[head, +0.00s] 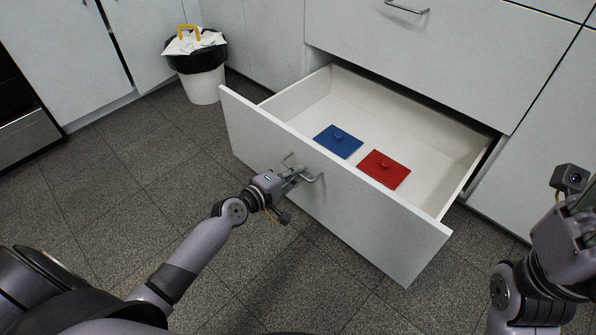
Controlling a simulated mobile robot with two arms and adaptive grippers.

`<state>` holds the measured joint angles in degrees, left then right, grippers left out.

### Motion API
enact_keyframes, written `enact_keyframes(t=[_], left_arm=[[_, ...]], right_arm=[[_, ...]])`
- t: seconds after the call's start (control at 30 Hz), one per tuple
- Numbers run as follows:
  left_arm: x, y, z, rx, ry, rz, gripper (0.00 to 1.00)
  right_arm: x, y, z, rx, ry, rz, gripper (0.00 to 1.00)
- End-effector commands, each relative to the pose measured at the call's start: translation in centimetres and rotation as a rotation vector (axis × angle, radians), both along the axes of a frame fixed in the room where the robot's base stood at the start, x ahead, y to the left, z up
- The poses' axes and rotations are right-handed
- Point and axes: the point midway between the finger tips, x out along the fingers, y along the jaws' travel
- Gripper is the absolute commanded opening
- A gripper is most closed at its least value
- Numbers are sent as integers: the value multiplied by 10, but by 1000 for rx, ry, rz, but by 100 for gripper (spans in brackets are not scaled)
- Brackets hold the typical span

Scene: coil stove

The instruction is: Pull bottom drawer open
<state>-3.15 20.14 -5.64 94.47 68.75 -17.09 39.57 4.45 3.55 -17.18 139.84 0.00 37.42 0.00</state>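The bottom drawer (298,186) stands pulled out from the white cabinet, with its inside in view. A blue square lid (338,143) and a red square lid (384,170) lie flat on its floor. The drawer's metal handle (316,179) is on the front panel. My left gripper (292,173) is at the handle, with its fingers around or against the bar; the picture is too small to tell whether they are closed on it. My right arm is at the right edge, away from the drawer, and its fingertips are not visible.
A closed drawer with a metal handle (408,8) is above the open one. A white bin (203,84) with a black liner stands on the floor at the upper left. An oven (22,125) is at the far left. The tiled floor left of the drawer is clear.

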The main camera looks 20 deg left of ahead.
Motion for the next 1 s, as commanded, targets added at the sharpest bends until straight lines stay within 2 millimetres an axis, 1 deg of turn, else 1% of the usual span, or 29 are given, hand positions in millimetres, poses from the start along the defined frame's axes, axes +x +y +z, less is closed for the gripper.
enact_keyframes(t=[0.03, 0.3, 0.57, 0.67, 0.77, 0.87, 1.0], left_arm=[[0, 0, 0, 0, 0, 1, 9], [0, 0, 0, 0, 0, 0, 27], [0, 0, 0, 0, 0, 0, 27], [-4, 1, 0, 0, 1, 0, 27], [-15, 5, 2, 0, 2, 0, 27], [-34, 12, 5, 2, 3, 0, 27], [-63, 23, 12, 3, 4, -1, 27]], right_arm=[[0, 0, 0, 2, -2, 0, 40], [-1, -1, 1, 6, -5, 0, 40], [-1, -1, 2, 7, -8, 0, 40], [-1, -1, 2, 6, -9, 0, 40], [-1, -1, 2, 6, -8, 0, 40], [-1, -1, 2, 4, -6, 0, 40], [-1, 0, 2, 4, -6, 1, 40]])
